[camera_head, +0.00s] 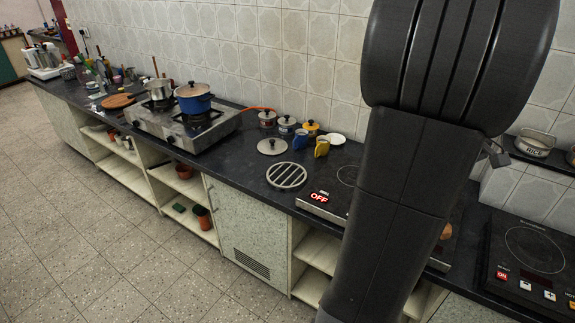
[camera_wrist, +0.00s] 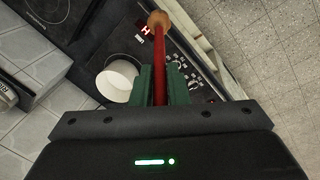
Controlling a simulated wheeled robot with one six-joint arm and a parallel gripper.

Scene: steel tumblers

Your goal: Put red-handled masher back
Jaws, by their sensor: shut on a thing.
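In the wrist view, my gripper (camera_wrist: 160,78) is shut on the red handle (camera_wrist: 159,50) of the masher. The handle runs up between the two green fingers and ends in a round orange-brown knob (camera_wrist: 159,20). The masher's head is hidden behind the gripper body. In the head view my arm covers the gripper; a small orange-brown piece (camera_head: 446,231) shows at the arm's right edge, perhaps the knob.
A white cup (camera_wrist: 118,78) stands close left of the fingers, over a black cooktop. Left of my arm are a round slatted trivet (camera_head: 287,176), a lid (camera_head: 272,146), and a yellow mug (camera_head: 322,147). A blue pot (camera_head: 194,104) sits on the stove. Another induction cooktop (camera_head: 530,262) lies right.

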